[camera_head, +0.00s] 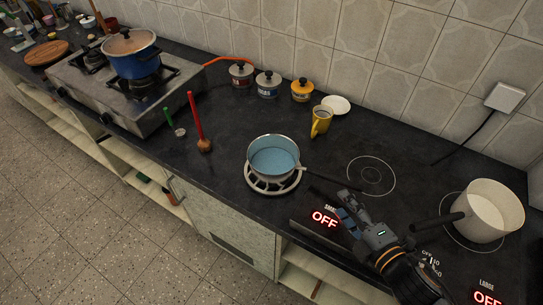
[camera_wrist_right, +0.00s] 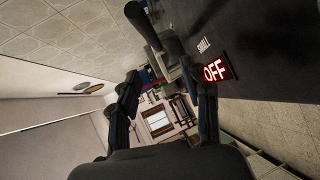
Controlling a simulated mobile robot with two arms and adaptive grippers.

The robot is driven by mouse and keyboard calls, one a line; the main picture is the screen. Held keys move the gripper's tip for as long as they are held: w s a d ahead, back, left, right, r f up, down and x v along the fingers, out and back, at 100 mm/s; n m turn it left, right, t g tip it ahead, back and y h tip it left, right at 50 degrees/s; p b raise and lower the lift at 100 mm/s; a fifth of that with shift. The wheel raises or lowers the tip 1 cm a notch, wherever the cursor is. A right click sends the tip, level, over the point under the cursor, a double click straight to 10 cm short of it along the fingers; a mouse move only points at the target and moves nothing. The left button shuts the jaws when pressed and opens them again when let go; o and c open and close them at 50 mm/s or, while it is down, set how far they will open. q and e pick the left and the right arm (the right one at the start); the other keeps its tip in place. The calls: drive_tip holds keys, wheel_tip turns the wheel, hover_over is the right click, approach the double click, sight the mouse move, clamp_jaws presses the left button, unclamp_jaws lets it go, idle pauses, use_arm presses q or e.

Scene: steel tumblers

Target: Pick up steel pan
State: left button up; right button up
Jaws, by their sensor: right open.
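The steel pan (camera_head: 273,158) has a blue-looking inside and stands upright on a pale round trivet (camera_head: 262,188) on the dark counter. Its thin dark handle (camera_head: 332,177) points right. My right gripper (camera_head: 334,204) is open and empty, just in front of the handle and apart from the pan body. In the right wrist view its two fingers (camera_wrist_right: 166,100) are spread. A dark handle (camera_wrist_right: 146,26) shows there above the fingers, not between them. Whether a finger touches the handle is unclear. My left gripper is not in view.
A cream pot (camera_head: 487,212) stands on the hob at the right, its dark handle pointing toward my right arm. A yellow mug (camera_head: 321,122), a white saucer (camera_head: 337,104) and lidded jars (camera_head: 268,85) are behind the pan. A blue pot (camera_head: 132,60) sits on the left stove.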

sight(324, 178)
drive_tip(key=p+x, duration=0.1)
drive_tip(key=x, duration=0.3)
drive_tip(key=shift+w+r, duration=0.2)
drive_tip(key=x, duration=0.2)
drive_tip(key=shift+w+a+f, duration=0.15)
drive_tip(key=shift+w+f, duration=0.05)
drive_tip(key=shift+w, duration=0.1)
drive_tip(key=shift+w+a+f, duration=0.1)
drive_tip(key=shift+w+f, duration=0.05)
drive_tip(key=shift+w, duration=0.1)
drive_tip(key=shift+w+a+p, duration=0.1)
drive_tip(key=shift+w+p, duration=0.4)
drive_tip(key=p+x, duration=0.1)
drive_tip(key=x, duration=0.2)
drive_tip(key=shift+w, duration=0.35)
drive_tip(key=shift+w+a, duration=0.15)
drive_tip(key=shift+w, duration=0.25)
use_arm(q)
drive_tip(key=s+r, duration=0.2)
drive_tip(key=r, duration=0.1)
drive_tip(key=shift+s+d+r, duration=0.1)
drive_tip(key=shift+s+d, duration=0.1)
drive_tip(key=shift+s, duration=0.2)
use_arm(e)
drive_tip(key=shift+s, duration=0.1)
clamp_jaws()
